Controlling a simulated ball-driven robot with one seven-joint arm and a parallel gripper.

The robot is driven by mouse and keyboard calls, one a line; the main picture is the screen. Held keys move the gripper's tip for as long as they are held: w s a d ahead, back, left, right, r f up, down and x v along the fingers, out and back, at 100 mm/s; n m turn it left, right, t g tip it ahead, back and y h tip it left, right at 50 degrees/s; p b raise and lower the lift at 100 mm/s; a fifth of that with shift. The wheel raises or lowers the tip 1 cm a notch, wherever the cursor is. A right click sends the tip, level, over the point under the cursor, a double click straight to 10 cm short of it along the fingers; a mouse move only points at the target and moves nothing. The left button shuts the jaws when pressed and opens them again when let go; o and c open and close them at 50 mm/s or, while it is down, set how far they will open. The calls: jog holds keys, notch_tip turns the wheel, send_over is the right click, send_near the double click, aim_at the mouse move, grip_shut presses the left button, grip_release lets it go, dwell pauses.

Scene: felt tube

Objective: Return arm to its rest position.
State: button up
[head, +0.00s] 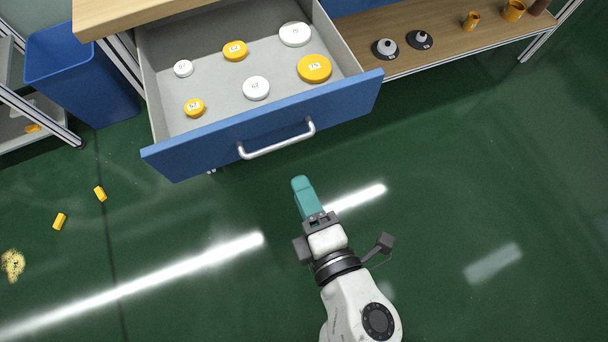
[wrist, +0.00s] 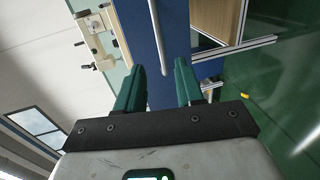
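My arm (head: 355,303) reaches up from the bottom of the head view, over the green floor. My gripper (head: 300,183) has teal fingers and is in front of the open drawer, apart from its handle in the picture. In the wrist view my gripper (wrist: 159,68) shows its two fingers spread apart with nothing between them. The blue drawer front (wrist: 152,40) shows behind the gap.
The open drawer (head: 215,143) has a silver handle (head: 278,143) and holds several white and yellow discs. A blue bin (head: 75,75) stands at left. Yellow pieces (head: 60,221) lie on the floor at left. A wooden shelf (head: 445,40) is at upper right. The floor at right is clear.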

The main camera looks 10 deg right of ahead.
dwell(0.3)
jog(key=w+d+f+m+g+h, duration=0.1)
jog(key=d+f+m+g+h, duration=0.25)
jog(key=d+m, duration=0.4)
jog(key=w+d+f+m+g+h, duration=0.15)
jog(key=d+f+m+h, duration=0.3)
jog(key=d, duration=0.65)
jog(key=s+d+f+m+g+y, duration=0.2)
jog(key=s+d+f+m+g, duration=0.15)
jog(key=s+m, duration=0.2)
jog(key=s+d+f+m+g+y, duration=0.1)
jog(key=s+d+f+m+g, duration=0.25)
jog(key=s+g, duration=0.2)
notch_tip(320, 180, up, 13)
jog(key=p, duration=1.2)
jog(key=shift+s+a+m+y, duration=0.2)
jog(key=shift+s+m+y, duration=0.1)
jog(key=shift+s, duration=0.1)
